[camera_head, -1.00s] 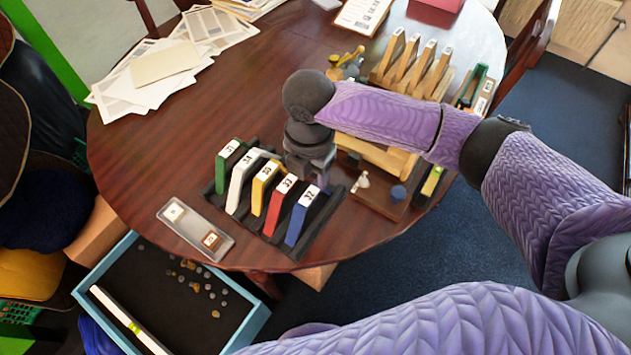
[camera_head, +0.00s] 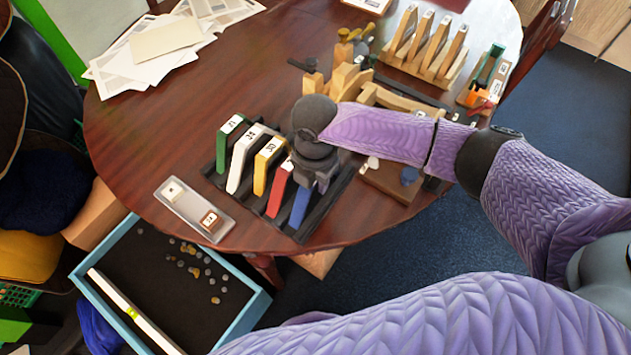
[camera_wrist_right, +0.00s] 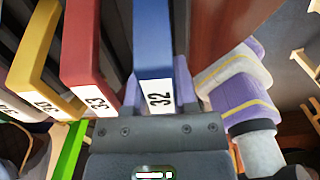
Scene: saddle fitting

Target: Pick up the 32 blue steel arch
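The blue arch (camera_head: 299,207) stands in the black rack at its right end in the head view, partly hidden by my right gripper. In the right wrist view it shows as a blue bar (camera_wrist_right: 153,45) with a white label "32". My right gripper (camera_head: 316,180) is down over its upper end. In the wrist view its purple fingers (camera_wrist_right: 157,85) stand on either side of the arch, very close to it; they look open, and contact is not clear. My left gripper is not in view.
A red arch (camera_head: 279,190) stands close beside the blue one, then yellow (camera_head: 264,168), white (camera_head: 240,165) and green (camera_head: 225,143) ones. A small tray (camera_head: 192,213) lies left of the black rack (camera_head: 313,226). A wooden rack (camera_head: 430,65) stands farther back.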

